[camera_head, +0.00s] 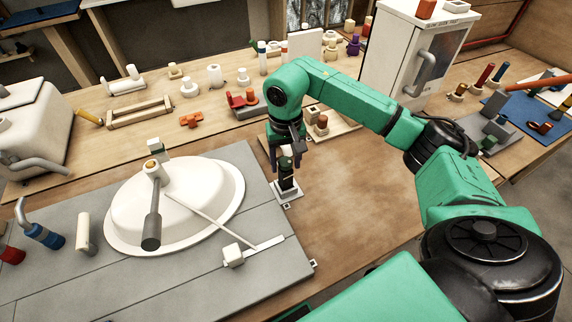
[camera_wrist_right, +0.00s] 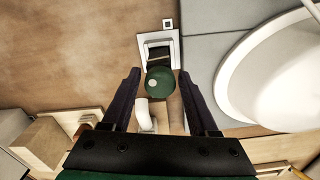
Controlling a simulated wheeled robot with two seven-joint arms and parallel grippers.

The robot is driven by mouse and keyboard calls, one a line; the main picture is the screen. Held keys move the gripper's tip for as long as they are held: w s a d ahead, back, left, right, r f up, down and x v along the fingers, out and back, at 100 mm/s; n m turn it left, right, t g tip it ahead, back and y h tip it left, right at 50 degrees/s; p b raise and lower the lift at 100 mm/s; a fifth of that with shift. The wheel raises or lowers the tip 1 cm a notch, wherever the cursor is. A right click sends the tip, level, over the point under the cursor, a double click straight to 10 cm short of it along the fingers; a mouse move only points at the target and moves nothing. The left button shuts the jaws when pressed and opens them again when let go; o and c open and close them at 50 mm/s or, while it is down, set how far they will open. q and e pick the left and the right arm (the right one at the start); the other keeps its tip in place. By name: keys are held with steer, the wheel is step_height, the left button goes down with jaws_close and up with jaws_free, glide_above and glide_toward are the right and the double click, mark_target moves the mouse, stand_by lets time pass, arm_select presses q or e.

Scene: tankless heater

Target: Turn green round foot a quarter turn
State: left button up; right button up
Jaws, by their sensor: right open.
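The green round foot (camera_wrist_right: 161,83) is a dark green disc with a white dot, seen from above in the right wrist view. It sits over a white square base (camera_wrist_right: 158,42). In the head view the same dark upright piece (camera_head: 287,184) stands on its white base, at the right edge of the grey panel, with its top partly hidden by my gripper. My right gripper (camera_head: 286,160) points down over it. In the wrist view its two dark fingers (camera_wrist_right: 161,76) are open, one on each side of the foot, with visible gaps. My left gripper is not in view.
A white oval basin (camera_head: 123,222) with a grey-handled lever lies on the grey panel (camera_head: 200,290) to the left. A white cabinet (camera_head: 392,60) stands behind my right arm. Several small fittings line the back. The wooden table (camera_head: 350,200) right of the foot is clear.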

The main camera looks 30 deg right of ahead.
jaws_close()
steer(key=n+b, duration=0.1)
steer(key=n, duration=0.1)
steer(key=shift+f+n+b, duration=0.25)
steer(key=shift+n+b, duration=0.1)
steer(key=shift+n, duration=0.05)
steer(key=shift+n+b, duration=0.3)
steer(key=shift+n, duration=0.7)
steer(key=shift+r+n, duration=0.15)
steer(key=shift+n, duration=0.45)
steer(key=shift+r, duration=0.1)
steer(key=shift+o, duration=0.3)
jaws_free()
